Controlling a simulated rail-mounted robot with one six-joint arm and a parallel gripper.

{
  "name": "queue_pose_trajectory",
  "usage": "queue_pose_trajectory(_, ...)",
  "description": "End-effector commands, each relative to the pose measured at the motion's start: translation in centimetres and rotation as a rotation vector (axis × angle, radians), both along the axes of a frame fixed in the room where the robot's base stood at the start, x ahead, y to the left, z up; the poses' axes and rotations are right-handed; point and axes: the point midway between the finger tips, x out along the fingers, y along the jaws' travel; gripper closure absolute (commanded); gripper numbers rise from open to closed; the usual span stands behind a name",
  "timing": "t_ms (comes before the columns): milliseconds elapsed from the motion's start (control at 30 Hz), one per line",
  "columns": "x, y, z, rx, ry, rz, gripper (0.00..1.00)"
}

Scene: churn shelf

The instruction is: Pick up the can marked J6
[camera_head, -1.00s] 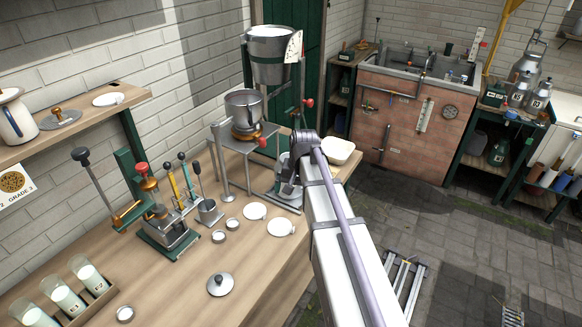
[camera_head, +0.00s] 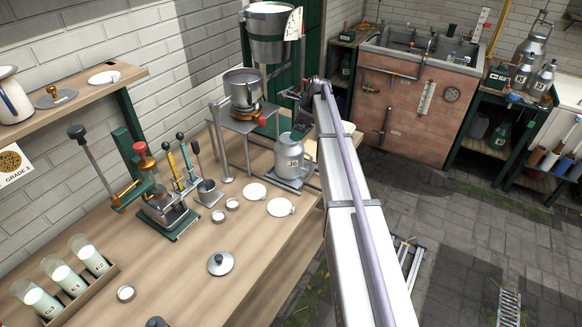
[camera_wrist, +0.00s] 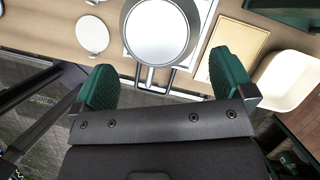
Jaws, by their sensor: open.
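The can marked J6 (camera_head: 292,160) is a grey metal can with a narrower neck. It stands upright near the far right end of the wooden bench, beside the metal stand, with its label facing the head camera. My gripper (camera_wrist: 168,90) shows in the wrist view with two green padded fingers spread apart and nothing between them. A round metal vessel (camera_wrist: 160,35) with a pale inside lies ahead of the fingers there; I cannot tell whether it is the J6 can. In the head view my arm end is right of and above the can, and the fingertips are not clear.
A pot (camera_head: 244,88) sits on the stand left of the can, with a large bucket (camera_head: 272,35) higher behind. Two white discs (camera_head: 281,207) lie in front. A white basin (camera_wrist: 288,80) is right of the gripper. A lever press (camera_head: 165,205) stands left.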

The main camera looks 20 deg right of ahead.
Motion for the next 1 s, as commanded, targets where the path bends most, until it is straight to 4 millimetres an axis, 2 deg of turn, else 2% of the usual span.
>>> queue_pose_trajectory(67,0.0,0.1,0.0,0.000,0.000,0.000,0.00)
queue_pose_trajectory(133,0.1,0.3,-0.9,0.000,0.000,0.001,0.00)
queue_pose_trajectory(333,0.8,1.6,-4.7,0.000,0.000,0.002,0.00)
queue_pose_trajectory(600,0.9,1.9,-4.5,-0.001,0.000,0.001,0.01)
queue_pose_trajectory(1000,0.9,1.9,-4.5,-0.001,0.001,0.001,0.39)
